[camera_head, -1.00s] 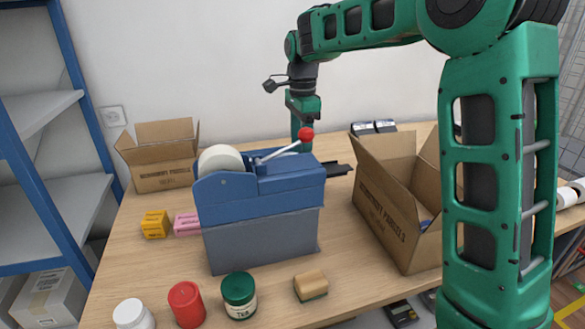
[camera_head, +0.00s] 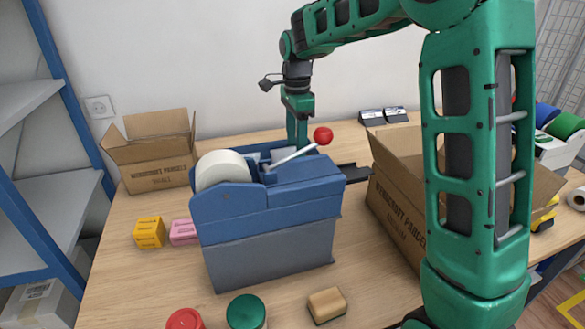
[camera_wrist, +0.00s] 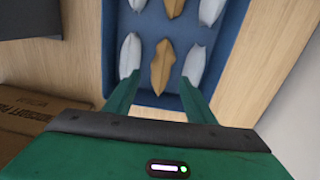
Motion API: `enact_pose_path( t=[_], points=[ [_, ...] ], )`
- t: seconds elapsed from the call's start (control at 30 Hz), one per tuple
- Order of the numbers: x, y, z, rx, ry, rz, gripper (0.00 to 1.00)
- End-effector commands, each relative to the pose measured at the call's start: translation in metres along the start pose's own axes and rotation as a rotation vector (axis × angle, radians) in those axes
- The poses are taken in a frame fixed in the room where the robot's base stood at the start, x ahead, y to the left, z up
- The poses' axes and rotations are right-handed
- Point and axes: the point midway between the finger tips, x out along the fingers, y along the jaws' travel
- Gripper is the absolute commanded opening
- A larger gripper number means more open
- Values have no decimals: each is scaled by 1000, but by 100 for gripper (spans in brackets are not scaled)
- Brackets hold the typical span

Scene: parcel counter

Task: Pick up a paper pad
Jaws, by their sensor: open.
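In the wrist view, a blue tray (camera_wrist: 212,62) lies under my gripper with pale grey and brown puffy pieces in rows. A brown piece, apparently a paper pad (camera_wrist: 161,62), lies between my finger lines, with pale pieces on both sides and another brown piece (camera_wrist: 174,7) beyond it. My gripper (camera_wrist: 159,84) is open and empty, pointing down over the tray. In the head view, my gripper (camera_head: 296,143) is behind the blue tape dispenser (camera_head: 265,215), which hides most of the tray and the fingertips.
Open cartons stand at the back left (camera_head: 155,175) and on the right (camera_head: 395,218); the right one is partly behind my arm. The dispenser's lever with a red knob (camera_head: 323,135) rises near my gripper. Yellow (camera_head: 149,232) and pink (camera_head: 184,231) boxes sit left.

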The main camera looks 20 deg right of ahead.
Motion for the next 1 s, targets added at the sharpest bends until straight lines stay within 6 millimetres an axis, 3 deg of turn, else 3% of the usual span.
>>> enact_pose_path(
  t=[0.17,0.5,0.8,0.87,1.0],
  points=[
    [10,0,-2,2,0,1,50],
    [52,-5,2,4,0,1,50],
    [58,-5,2,4,0,-2,50],
    [57,-5,2,3,0,-2,40],
    [57,-5,2,3,0,-2,7]
  ],
)
